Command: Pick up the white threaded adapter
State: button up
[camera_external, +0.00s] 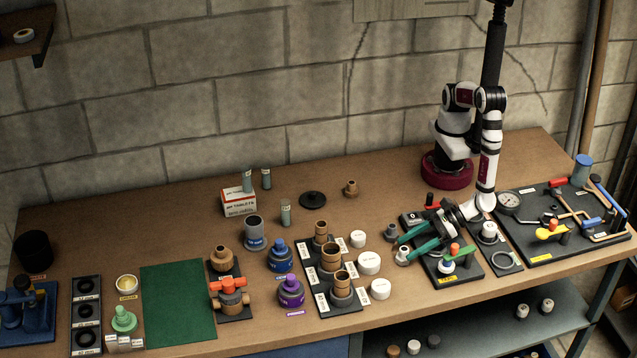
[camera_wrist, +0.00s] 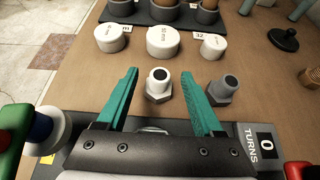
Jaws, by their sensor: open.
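The white threaded adapter (camera_wrist: 158,84) stands on the wooden bench, a white collar with a dark hole on a hexagonal base. In the external view the white adapter (camera_external: 402,256) is near the front right part of the bench. My gripper (camera_wrist: 165,78) is open, its two green fingers pointing toward the adapter, one on either side in the wrist view. In the external view my gripper (camera_external: 407,247) reaches left, low over the bench, by the adapter. No contact is visible. A grey adapter (camera_wrist: 223,89) stands just right of the right finger.
White caps (camera_wrist: 163,42) stand in a row beyond the adapter, with a dark tray (camera_external: 320,290) of brown-topped fittings behind. A dark board (camera_external: 470,262) with a valve and a "TURNS" counter (camera_wrist: 258,142) lies beneath my wrist. Bare bench lies between adapter and caps.

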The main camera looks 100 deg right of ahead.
grip_shut()
jog(key=shift+r, duration=0.15)
